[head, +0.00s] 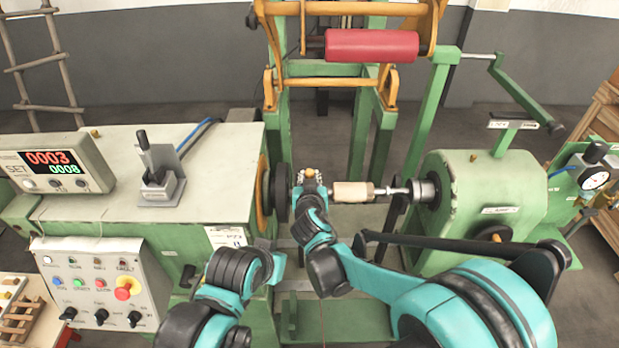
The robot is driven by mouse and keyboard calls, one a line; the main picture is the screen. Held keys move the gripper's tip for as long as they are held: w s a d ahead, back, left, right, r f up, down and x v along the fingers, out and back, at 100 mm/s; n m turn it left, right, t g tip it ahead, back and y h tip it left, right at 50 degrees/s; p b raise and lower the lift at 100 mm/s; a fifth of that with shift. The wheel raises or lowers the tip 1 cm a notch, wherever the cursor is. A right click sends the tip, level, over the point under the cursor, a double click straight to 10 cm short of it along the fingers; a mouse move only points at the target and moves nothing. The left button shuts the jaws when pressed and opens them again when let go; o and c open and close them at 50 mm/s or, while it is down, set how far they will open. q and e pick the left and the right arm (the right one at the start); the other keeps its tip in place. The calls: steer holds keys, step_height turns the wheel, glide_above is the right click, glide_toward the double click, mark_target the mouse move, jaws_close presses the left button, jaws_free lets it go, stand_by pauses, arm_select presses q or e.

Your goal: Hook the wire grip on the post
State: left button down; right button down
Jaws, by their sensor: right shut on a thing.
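My right gripper (310,178) is at the left end of the winding shaft, close to the dark round faceplate (280,192). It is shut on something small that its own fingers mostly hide. A small orange knob (310,173) shows at its tip; I cannot tell whether this is the wire grip. A thin reddish line (321,322) hangs below my right wrist and may be the wire. I cannot make out the post. My left arm bends in at the lower left, below the headstock, and its gripper fingers do not show.
A pale wooden core (352,192) sits on the shaft, held by the green tailstock (485,205). The green headstock (215,170) carries a lever box (160,190) and a counter (55,170). A red roller (371,45) hangs above behind. A button panel (103,283) stands at left.

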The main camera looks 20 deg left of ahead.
steer(key=c, duration=1.3)
jaws_free()
steer(key=shift+s, duration=0.1)
steer(key=v, duration=1.2)
steer(key=s+d+f+m+g+h+b, duration=0.1)
steer(key=d+f+h+b, duration=0.15)
steer(key=d, duration=0.85)
steer(key=s+d+f+m+g+h+b, duration=0.1)
steer(key=d+f+g+h+b, duration=0.2)
steer(key=d, duration=0.7)
steer(key=s+d+f+b, duration=0.1)
steer(key=s+d+f, duration=0.2)
steer(key=s, duration=0.1)
steer(key=s+d+f+g+y+b, duration=0.1)
steer(key=s+d+f, duration=0.2)
steer(key=s+d, duration=0.1)
steer(key=s+d+f+m+g+b, duration=0.1)
steer(key=s+d+f+b, duration=0.1)
steer(key=s+d+f, duration=0.1)
steer(key=shift+s+d+y, duration=0.35)
steer(key=shift+s+d, duration=0.3)
steer(key=shift+s, duration=0.3)
